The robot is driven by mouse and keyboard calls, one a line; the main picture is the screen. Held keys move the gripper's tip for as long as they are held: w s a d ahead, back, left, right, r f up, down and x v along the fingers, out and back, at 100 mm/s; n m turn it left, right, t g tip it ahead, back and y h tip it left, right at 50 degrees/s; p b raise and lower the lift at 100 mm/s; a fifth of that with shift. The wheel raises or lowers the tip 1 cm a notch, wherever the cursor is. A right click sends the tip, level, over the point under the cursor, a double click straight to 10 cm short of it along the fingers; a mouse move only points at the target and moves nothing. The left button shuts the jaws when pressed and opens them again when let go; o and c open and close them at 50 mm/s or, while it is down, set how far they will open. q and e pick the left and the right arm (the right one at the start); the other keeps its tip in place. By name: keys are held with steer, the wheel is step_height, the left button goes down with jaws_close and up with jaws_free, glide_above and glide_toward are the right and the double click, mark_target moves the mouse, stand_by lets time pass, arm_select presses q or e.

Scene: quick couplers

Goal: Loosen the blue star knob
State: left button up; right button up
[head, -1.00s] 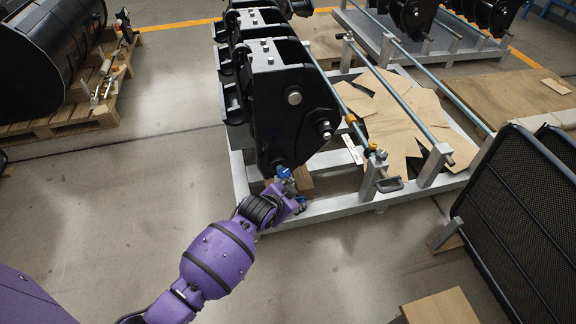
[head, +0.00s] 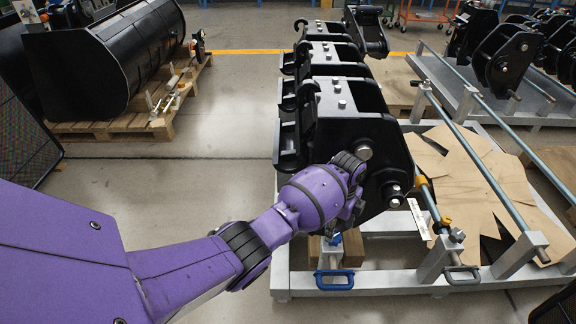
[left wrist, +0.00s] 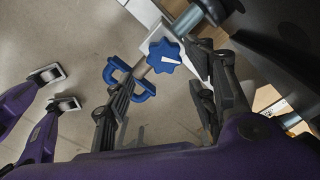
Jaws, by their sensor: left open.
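The blue star knob (left wrist: 165,57) with a white mark shows in the left wrist view, on the end of a metal rod. In the head view only a bit of blue (head: 334,240) shows below my wrist. A blue loop handle (left wrist: 130,80) is beside the knob in the left wrist view; it also hangs at the frame's front in the head view (head: 335,281). My left gripper (left wrist: 163,88) is open, its fingers spread below the knob with nothing between them. In the head view my wrist hides its fingertips. My right gripper does not show.
Black couplers (head: 350,130) stand in a row on a grey metal frame (head: 390,282), close beside my left wrist. Another handle (head: 461,275) is to the right. A black bucket (head: 110,65) rests on a pallet at the left. The floor between is clear.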

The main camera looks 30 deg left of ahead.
mark_target(335, 234)
arm_select(q)
steer(key=f, duration=0.1)
steer(key=f+b, duration=0.1)
steer(key=f, duration=0.3)
steer(key=shift+w+f, duration=0.1)
steer(key=shift+w, duration=0.15)
steer(key=c, duration=1.1)
